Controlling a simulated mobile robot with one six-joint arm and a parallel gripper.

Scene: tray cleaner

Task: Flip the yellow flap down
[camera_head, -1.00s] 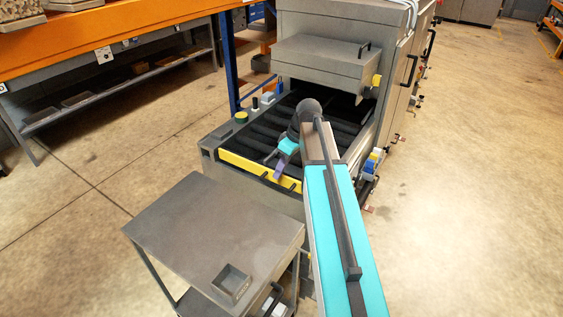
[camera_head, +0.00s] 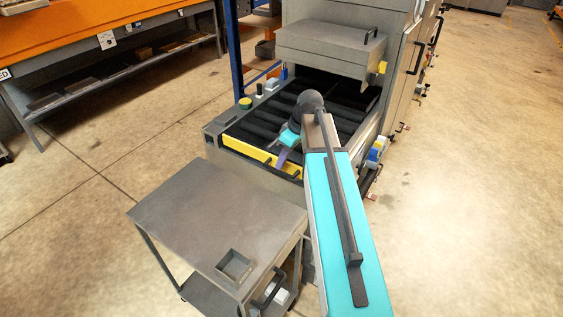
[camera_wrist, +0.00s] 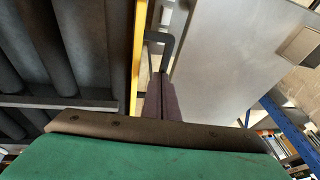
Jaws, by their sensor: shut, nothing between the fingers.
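The yellow flap (camera_head: 247,149) stands upright across the front end of the roller bed, its yellow face toward my body camera. In the wrist view it shows nearly edge-on as a narrow yellow strip (camera_wrist: 137,55). A black handle (camera_wrist: 165,42) sits beside the strip, on its right. My arm hides part of the flap's right end.
Dark rollers (camera_head: 262,128) lie behind the flap, below the grey machine hood (camera_head: 325,50). A grey cart (camera_head: 195,210) with a small square tray (camera_head: 234,265) stands in front. Buttons (camera_head: 245,103) line the left rim. Open floor (camera_head: 480,190) lies to the right.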

